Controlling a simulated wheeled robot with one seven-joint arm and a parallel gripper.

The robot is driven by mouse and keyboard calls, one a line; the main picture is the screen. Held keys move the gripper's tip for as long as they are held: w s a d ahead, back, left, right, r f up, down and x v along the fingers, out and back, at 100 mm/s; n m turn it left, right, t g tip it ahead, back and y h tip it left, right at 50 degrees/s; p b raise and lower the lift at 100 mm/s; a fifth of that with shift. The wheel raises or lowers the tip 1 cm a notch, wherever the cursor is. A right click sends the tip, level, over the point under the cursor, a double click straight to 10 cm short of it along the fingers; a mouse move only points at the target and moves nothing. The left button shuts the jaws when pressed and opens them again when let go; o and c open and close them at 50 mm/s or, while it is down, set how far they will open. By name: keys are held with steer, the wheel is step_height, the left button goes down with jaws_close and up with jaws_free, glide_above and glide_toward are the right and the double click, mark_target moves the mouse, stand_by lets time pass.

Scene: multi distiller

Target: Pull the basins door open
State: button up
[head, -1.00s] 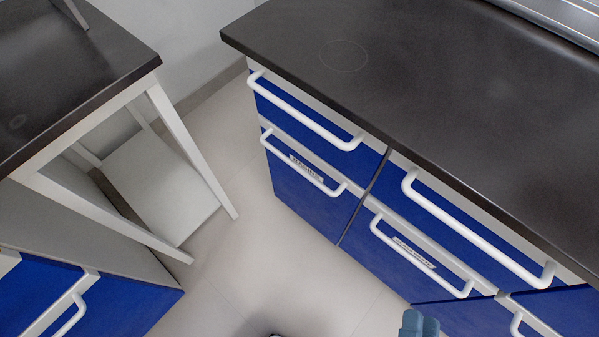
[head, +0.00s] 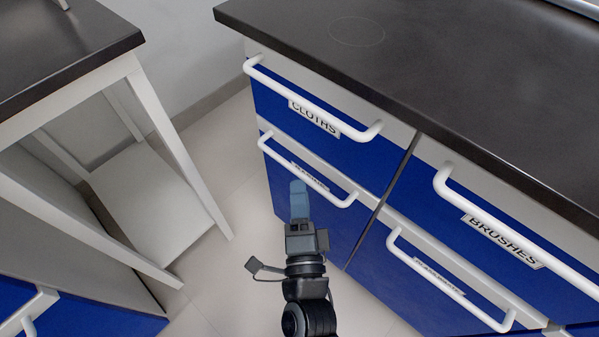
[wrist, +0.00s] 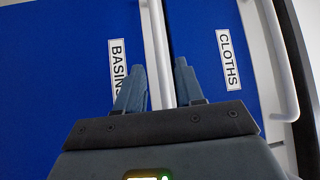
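The basins door (head: 280,185) is a blue panel under the cloths drawer and appears closed. Its white bar handle (head: 338,199) slants across its upper part. The BASINS label (head: 312,176) is partly behind my gripper; it reads clearly in the wrist view (wrist: 117,66). My gripper (head: 298,184) is in front of this handle, near its middle. In the wrist view, my gripper (wrist: 160,64) has its two blue-grey fingers apart, with the white handle (wrist: 157,40) running between them. I cannot tell whether the fingertips reach past the bar.
The cloths drawer (head: 270,98), with its own white handle, is directly above. The brushes drawer (head: 545,225) and another handled door (head: 410,285) lie to the right. A dark-topped table (head: 55,50) with white legs stands left. Pale floor (head: 225,265) lies between.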

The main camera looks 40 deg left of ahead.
mark_target(298, 172)
steer(key=shift+b+x, duration=0.4)
steer(key=shift+x, duration=2.3)
steer(key=shift+c, duration=0.3)
jaws_close()
